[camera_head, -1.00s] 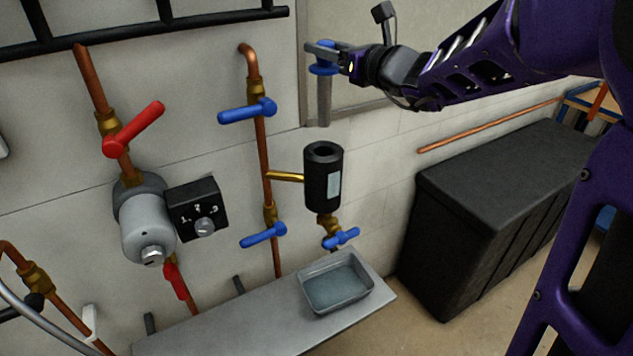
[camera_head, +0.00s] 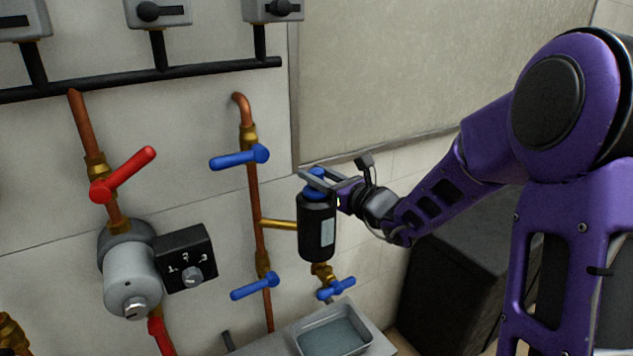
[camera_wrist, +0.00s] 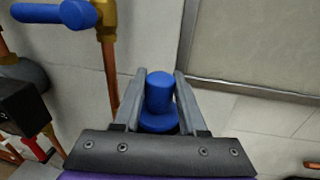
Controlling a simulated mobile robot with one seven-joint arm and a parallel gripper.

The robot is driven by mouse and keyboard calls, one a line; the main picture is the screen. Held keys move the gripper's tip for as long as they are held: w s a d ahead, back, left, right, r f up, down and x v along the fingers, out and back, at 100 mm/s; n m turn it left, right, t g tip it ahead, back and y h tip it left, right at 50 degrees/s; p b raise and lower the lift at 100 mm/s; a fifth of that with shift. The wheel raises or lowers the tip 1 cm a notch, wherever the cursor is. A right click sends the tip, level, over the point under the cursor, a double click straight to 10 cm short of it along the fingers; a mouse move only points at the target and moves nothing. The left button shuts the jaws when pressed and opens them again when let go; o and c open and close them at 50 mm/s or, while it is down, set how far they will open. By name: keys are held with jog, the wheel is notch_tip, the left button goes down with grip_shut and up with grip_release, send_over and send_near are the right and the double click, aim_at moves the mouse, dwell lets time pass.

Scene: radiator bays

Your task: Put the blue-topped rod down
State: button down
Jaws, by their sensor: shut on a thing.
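The blue-topped rod (camera_head: 317,187) is in my gripper (camera_head: 313,178). Its blue top shows between the two fingers, and its grey lower part is hidden inside the black cylindrical housing (camera_head: 317,228). The blue top sits at the housing's upper end; I cannot tell whether it rests fully on the rim. In the wrist view the blue knob and flange (camera_wrist: 159,95) stand between the grey fingers of my gripper (camera_wrist: 160,80), which are shut on it.
A copper pipe with blue-handled valves (camera_head: 240,157) runs left of the housing. Another blue valve (camera_head: 336,288) is below it, above a grey tray (camera_head: 333,335) on a ledge. A red-handled valve (camera_head: 122,175) is further left. A dark bin (camera_head: 455,270) stands behind my arm.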

jog(key=shift+f, duration=0.6)
jog(key=shift+f, duration=0.2)
jog(key=shift+c, duration=2.3)
grip_release()
jog(key=shift+r, duration=0.15)
jog(key=shift+s+d+r, duration=0.1)
jog(key=shift+d, duration=0.05)
jog(key=v, duration=1.1)
jog(key=shift+s+d, duration=0.25)
